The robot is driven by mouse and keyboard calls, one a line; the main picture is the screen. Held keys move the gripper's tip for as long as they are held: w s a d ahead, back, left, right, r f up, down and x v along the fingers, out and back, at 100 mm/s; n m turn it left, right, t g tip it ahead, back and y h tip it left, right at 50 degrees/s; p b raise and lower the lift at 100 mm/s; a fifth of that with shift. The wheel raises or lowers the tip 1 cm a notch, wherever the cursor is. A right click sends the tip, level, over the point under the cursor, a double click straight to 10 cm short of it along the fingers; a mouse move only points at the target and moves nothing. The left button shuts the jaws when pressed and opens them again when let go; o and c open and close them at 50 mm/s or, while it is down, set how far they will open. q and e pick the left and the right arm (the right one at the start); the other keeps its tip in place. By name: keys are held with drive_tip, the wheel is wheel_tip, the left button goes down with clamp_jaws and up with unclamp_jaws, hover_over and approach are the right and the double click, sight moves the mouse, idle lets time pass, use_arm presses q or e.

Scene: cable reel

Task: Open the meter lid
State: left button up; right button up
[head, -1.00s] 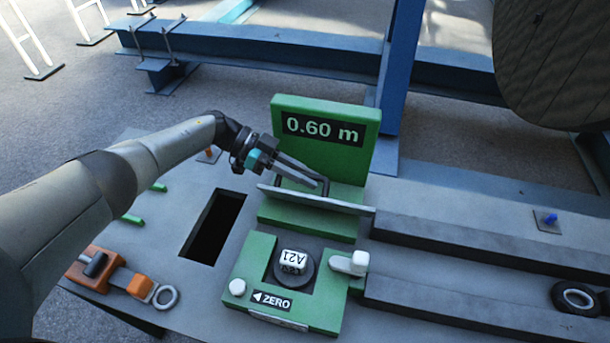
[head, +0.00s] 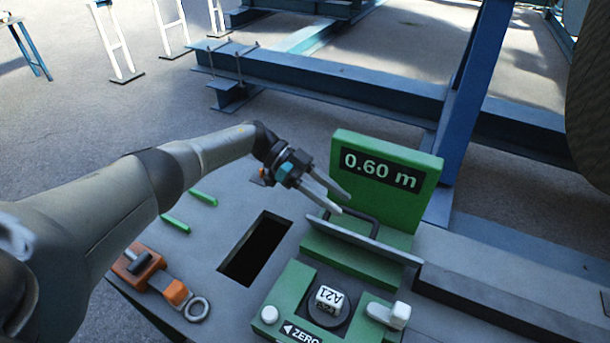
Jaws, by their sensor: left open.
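The green meter (head: 285,290) stands on the grey bench, with a display panel (head: 415,200) reading "0.60 m" at its back. The meter lid (head: 375,246) is a thin grey plate, seen almost edge-on and raised behind the open front recess. Its dark bar handle (head: 365,217) is on the far side. My right gripper is not in view.
A dark rectangular opening (head: 255,248) lies left of the meter. An orange clamp (head: 140,262) and a grey ring (head: 197,309) lie at the front left. A white lever (head: 390,315) sits at the meter's right. A blue post (head: 470,95) rises behind the panel.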

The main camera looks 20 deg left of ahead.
use_arm(q)
drive_tip(key=b+v, duration=0.3)
drive_tip(key=v, duration=0.6)
drive_tip(key=shift+a+r, duration=0.2)
drive_tip(key=shift+a, duration=0.1)
drive_tip(key=shift+r, duration=0.1)
